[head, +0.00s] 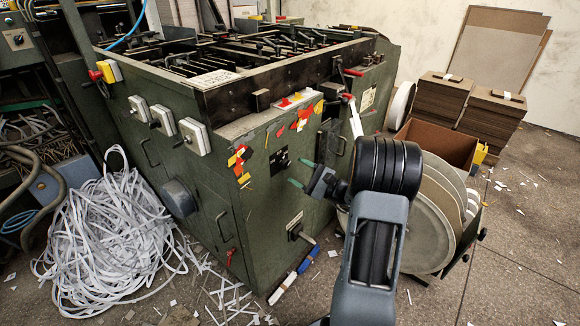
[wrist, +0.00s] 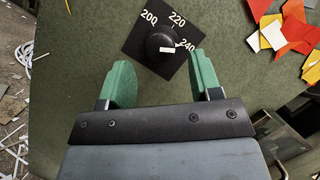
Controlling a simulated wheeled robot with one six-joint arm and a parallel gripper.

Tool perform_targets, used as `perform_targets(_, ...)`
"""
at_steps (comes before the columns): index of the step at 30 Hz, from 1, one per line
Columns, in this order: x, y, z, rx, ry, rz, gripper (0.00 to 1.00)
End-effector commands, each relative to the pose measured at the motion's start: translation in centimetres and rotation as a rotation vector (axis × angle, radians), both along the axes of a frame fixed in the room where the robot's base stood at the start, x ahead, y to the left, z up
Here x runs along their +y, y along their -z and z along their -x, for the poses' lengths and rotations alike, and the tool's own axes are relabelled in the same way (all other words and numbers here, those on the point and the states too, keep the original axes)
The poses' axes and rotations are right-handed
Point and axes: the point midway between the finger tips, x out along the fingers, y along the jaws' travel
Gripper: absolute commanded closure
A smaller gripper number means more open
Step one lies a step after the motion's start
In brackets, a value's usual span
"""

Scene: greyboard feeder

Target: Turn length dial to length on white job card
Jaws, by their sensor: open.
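The length dial (wrist: 143,26) is a black square plate with 200, 220 and 240 in white and a round black knob (wrist: 158,38). The knob's white mark lies on its lower right, toward 240. In the head view the dial (head: 282,158) sits on the green machine's front panel. My gripper (head: 301,174) is open before it, its green fingertips apart. In the wrist view my gripper (wrist: 163,70) has the knob ahead, between the finger lines; contact is not visible. A white sheet with print (head: 212,79) lies on the machine's top edge; its text is unreadable, and I cannot tell if it is the job card.
Red, yellow and white tags (head: 300,116) are stuck above the dial. Another pale card (head: 368,98) is on the machine's right part. A lever with a blue handle (head: 309,258) juts out below. Large reels (head: 425,225) stand right of my arm; white strip scrap (head: 110,240) heaps at left.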

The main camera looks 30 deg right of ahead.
Motion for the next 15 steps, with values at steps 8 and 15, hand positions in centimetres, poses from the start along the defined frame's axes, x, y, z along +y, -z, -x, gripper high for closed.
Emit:
perform_targets(8, -3.7, 1.5, 4.2, 0.002, 0.005, -0.001, 0.42)
perform_targets(15, -5.6, 2.4, 6.5, 0.000, 0.001, 0.000, 0.42)
